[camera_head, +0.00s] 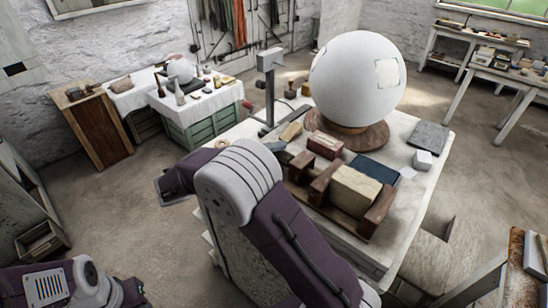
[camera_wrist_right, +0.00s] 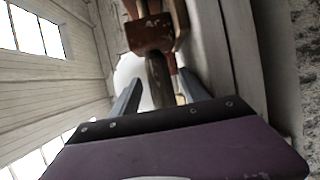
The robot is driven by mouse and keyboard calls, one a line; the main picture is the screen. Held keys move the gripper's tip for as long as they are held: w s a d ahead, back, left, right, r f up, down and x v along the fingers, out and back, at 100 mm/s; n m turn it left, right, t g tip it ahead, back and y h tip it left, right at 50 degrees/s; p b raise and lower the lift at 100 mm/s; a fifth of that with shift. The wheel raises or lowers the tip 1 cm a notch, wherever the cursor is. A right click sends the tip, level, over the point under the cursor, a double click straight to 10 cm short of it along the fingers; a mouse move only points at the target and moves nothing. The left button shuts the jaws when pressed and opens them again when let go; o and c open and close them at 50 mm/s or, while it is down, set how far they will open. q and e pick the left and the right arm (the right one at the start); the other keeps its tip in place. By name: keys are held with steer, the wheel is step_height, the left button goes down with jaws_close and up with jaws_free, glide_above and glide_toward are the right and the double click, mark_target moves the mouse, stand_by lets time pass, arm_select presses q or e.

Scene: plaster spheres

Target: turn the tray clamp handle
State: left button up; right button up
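The wooden tray clamp (camera_head: 317,188) stands on the white table, with reddish-brown jaws around a pale block (camera_head: 355,190). Its dark, rounded handle (camera_wrist_right: 158,80) shows in the right wrist view, below a worn brown wooden end piece (camera_wrist_right: 150,33). My right gripper (camera_wrist_right: 160,80) has its two grey fingers on either side of the handle, with gaps showing on both sides. In the head view my right arm hides most of that gripper and the handle. My left arm is at the lower left; its gripper is out of sight.
A large plaster sphere (camera_head: 357,80) stands on a round wooden base (camera_head: 345,133) behind the clamp. A reddish block (camera_head: 325,145), a dark blue pad (camera_head: 378,170), a grey slab (camera_head: 428,136) and a small white cube (camera_head: 422,160) lie nearby. A metal post (camera_head: 269,85) rises at the table's left.

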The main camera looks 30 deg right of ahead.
steer(key=shift+a+f+b, duration=0.15)
steer(key=shift+a+b, duration=0.35)
steer(key=shift+a, duration=1.05)
steer(key=shift+a+r+p, duration=0.35)
steer(key=shift+a+p, duration=0.1)
steer(key=shift+a, duration=0.1)
steer(key=shift+a+r+p, duration=0.35)
steer(key=shift+a+p, duration=0.05)
steer(key=shift+a, duration=0.15)
steer(key=a+p, duration=0.2)
steer(key=p, duration=0.1)
steer(key=a+p, duration=0.1)
steer(key=p, duration=0.1)
steer(key=shift+a+f, duration=0.35)
steer(key=shift+a, duration=0.05)
